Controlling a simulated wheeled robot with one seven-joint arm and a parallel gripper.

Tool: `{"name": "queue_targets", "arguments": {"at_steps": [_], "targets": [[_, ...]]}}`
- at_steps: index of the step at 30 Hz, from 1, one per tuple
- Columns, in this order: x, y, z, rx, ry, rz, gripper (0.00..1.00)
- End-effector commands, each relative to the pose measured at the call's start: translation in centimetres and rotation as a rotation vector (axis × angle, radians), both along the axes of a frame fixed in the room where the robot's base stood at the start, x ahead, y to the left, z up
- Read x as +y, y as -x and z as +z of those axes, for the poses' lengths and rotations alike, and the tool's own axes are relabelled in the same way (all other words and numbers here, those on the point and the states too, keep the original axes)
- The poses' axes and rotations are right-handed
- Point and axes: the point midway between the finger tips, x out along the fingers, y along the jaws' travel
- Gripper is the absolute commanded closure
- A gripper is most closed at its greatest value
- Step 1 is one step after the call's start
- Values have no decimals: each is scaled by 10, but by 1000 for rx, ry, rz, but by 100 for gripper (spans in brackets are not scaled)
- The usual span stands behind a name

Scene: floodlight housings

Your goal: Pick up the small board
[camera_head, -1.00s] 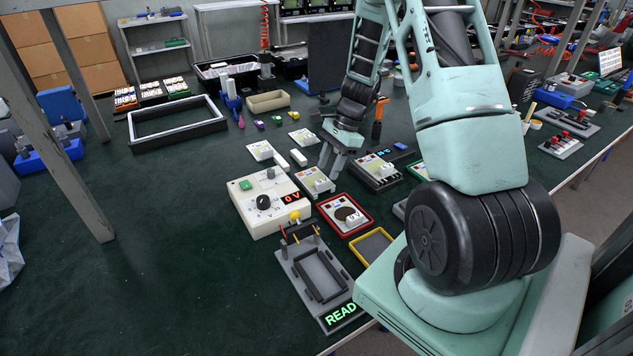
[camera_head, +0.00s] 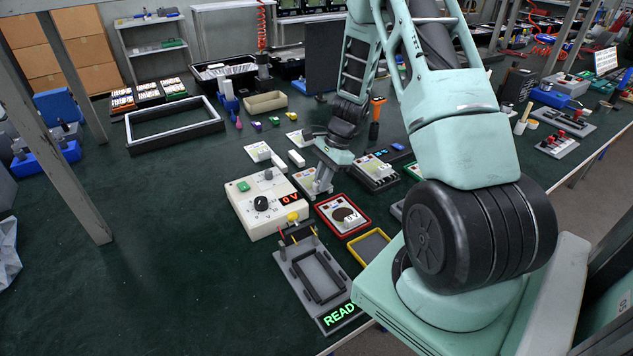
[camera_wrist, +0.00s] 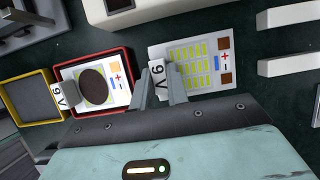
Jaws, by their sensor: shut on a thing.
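My gripper (camera_wrist: 165,88) is shut on the white block (camera_wrist: 158,72) at one end of a small white board (camera_wrist: 200,62), which carries rows of yellow chips and plus and minus marks. In the head view this board (camera_head: 305,179) is mostly hidden by my gripper (camera_head: 326,176). I cannot tell whether it is clear of the table. Another small board (camera_wrist: 100,85), with a round dark disc and its own marked block, lies in a red-rimmed tray (camera_wrist: 128,58) beside it. That red tray also shows in the head view (camera_head: 348,233).
A white meter box (camera_head: 240,209) reading 0 V stands left of the boards. A grey fixture (camera_head: 332,317) with a green lit sign and an empty yellow-rimmed tray (camera_head: 354,256) lie nearer. More boards lie behind and right.

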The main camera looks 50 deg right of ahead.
Motion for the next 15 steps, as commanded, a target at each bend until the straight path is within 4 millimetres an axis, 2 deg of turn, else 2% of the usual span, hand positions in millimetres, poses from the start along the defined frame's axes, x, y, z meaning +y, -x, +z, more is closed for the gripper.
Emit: {"name": "queue_targets", "arguments": {"at_steps": [5,15], "targets": [[0,-1,11,-3,2,1,100],[-1,-1,75,-4,3,0,100]]}}
